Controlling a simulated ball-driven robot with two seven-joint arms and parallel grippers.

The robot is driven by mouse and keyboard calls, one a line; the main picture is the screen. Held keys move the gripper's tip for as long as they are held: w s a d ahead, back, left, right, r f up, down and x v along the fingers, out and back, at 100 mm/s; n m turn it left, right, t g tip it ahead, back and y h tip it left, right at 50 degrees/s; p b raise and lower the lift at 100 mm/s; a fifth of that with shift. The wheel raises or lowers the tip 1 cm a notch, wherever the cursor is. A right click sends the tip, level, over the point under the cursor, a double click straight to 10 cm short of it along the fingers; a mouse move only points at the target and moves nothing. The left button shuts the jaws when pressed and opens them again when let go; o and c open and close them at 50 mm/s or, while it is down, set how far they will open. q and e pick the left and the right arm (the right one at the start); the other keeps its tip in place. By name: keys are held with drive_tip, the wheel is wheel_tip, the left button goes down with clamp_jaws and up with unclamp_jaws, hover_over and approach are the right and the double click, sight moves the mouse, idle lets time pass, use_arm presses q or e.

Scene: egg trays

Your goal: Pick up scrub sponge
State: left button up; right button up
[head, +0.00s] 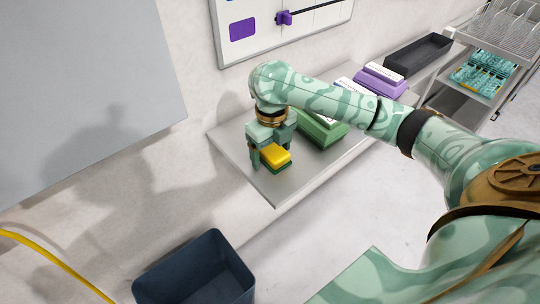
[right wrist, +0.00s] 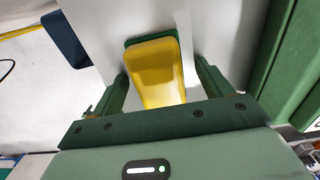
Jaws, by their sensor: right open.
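The scrub sponge (head: 275,155) is yellow on top with a green layer beneath, and lies on the grey shelf (head: 285,188) near its left end. My right gripper (head: 268,160) is over the sponge, pointing down, with its fingers open. In the right wrist view the sponge (right wrist: 155,72) lies between the two open green fingers of the right gripper (right wrist: 160,85), with gaps at both sides. The fingers do not appear to grip it. My left gripper is not in view.
A green box (head: 320,128) and a purple box (head: 380,82) stand farther along the shelf, with a dark tray (head: 418,55) beyond. A dark blue bin (head: 195,270) stands below. A whiteboard (head: 275,25) hangs on the wall behind. A wire rack cart (head: 490,65) is at the far right.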

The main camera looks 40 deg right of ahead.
sight(271, 150)
drive_tip(key=shift+r, duration=0.15)
drive_tip(key=c, duration=1.1)
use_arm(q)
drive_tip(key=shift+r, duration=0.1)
use_arm(e)
drive_tip(key=r+p, duration=0.2)
drive_tip(key=r, duration=0.1)
drive_tip(key=r+p, duration=0.1)
drive_tip(key=shift+s+a+r, duration=0.2)
drive_tip(key=shift+a+r, duration=0.05)
drive_tip(key=shift+r, duration=0.15)
use_arm(q)
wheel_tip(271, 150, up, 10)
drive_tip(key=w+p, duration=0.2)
drive_tip(key=p, duration=0.5)
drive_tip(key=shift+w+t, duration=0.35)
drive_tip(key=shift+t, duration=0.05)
use_arm(e)
drive_tip(key=s+a+r, duration=0.2)
drive_tip(key=s+a, duration=0.1)
drive_tip(key=s+a+r, duration=0.6)
drive_tip(key=a, duration=0.1)
drive_tip(key=shift+a+r, duration=0.1)
